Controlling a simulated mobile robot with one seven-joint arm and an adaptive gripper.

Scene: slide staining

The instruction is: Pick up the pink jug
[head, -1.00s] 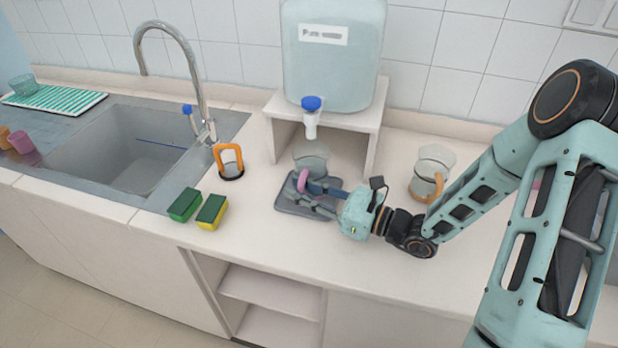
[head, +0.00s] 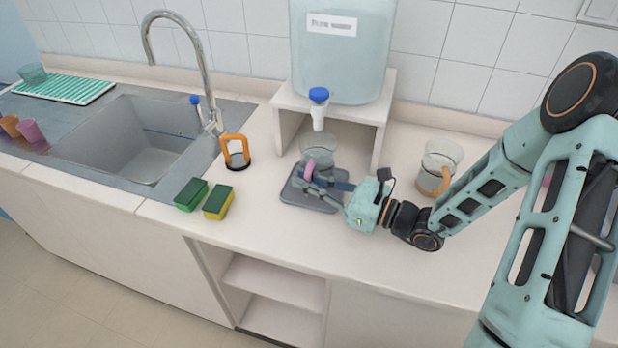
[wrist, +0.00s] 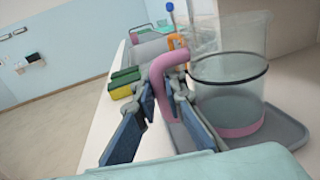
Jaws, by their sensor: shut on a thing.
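The pink jug is a clear glass jug with a pink handle and a pink band at its base. In the head view the jug (head: 318,148) is under the tap of the water tank, over a grey tray (head: 298,198). In the wrist view the jug (wrist: 228,88) is upright at right, its pink handle (wrist: 158,75) toward me. My gripper (head: 318,182) reaches in from the right and is shut on the pink handle. Its fingers (wrist: 165,100) sit on either side of the handle in the wrist view. I cannot tell whether the jug's base touches the tray.
A water tank (head: 345,55) with a blue-topped tap stands on a white stand (head: 380,115) close above the jug. An orange-handled item (head: 236,150) and two sponges (head: 205,198) are at left, beside the sink (head: 130,135).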

